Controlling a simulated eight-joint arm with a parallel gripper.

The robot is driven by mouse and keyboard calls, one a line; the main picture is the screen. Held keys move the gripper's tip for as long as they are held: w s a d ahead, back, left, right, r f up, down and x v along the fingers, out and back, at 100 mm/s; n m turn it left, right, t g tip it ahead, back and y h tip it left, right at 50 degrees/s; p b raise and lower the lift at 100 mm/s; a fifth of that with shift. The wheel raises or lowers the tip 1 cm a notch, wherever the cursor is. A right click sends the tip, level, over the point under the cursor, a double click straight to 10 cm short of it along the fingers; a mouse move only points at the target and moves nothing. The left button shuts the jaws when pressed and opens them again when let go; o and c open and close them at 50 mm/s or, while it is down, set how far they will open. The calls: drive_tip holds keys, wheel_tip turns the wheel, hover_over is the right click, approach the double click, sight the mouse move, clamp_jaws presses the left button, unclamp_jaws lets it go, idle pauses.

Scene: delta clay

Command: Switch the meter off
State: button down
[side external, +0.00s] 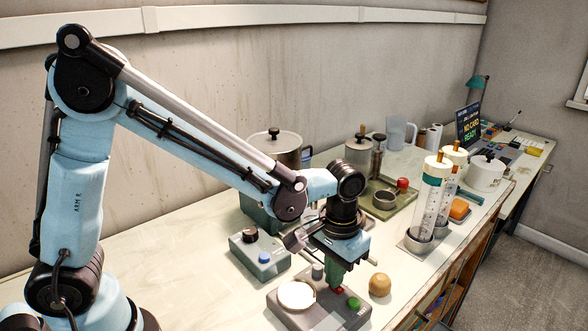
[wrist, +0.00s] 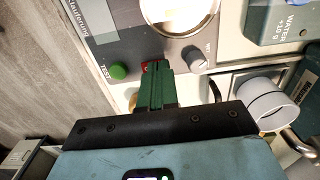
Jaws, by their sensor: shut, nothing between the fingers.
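The meter appears to be the low grey box (side external: 318,312) at the front of the bench. On it are a lit round white face (side external: 296,295), a grey knob (side external: 318,271), a red button (side external: 338,290) and a green button (side external: 353,303). In the wrist view the green button (wrist: 118,71) is labelled TEST, the red button (wrist: 150,65) is partly hidden, and the grey knob (wrist: 194,57) is to the right. My gripper (side external: 336,284) has green fingers, shut and empty, pointing down at the red button. In the wrist view the fingertips (wrist: 157,68) overlap it; I cannot tell whether they touch it.
A box with a black knob and a blue button (side external: 263,257) stands behind the meter. A round tan object (side external: 379,285) is close at right. Clear cylinders (side external: 428,205), a lidded pot (side external: 275,146) and a tray (side external: 405,202) stand further back. The bench's left part is clear.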

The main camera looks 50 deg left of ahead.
drive_tip(key=shift+a+f+h, duration=0.15)
drive_tip(key=shift+f+h, duration=0.15)
drive_tip(key=shift+h, duration=0.1)
drive_tip(key=shift+d, duration=0.2)
drive_tip(key=shift+d+r, duration=0.1)
drive_tip(key=shift+d, duration=0.75)
drive_tip(key=shift+r, duration=0.1)
wheel_tip(320, 180, up, 14)
drive_tip(key=a, duration=0.1)
drive_tip(key=shift+a, duration=0.25)
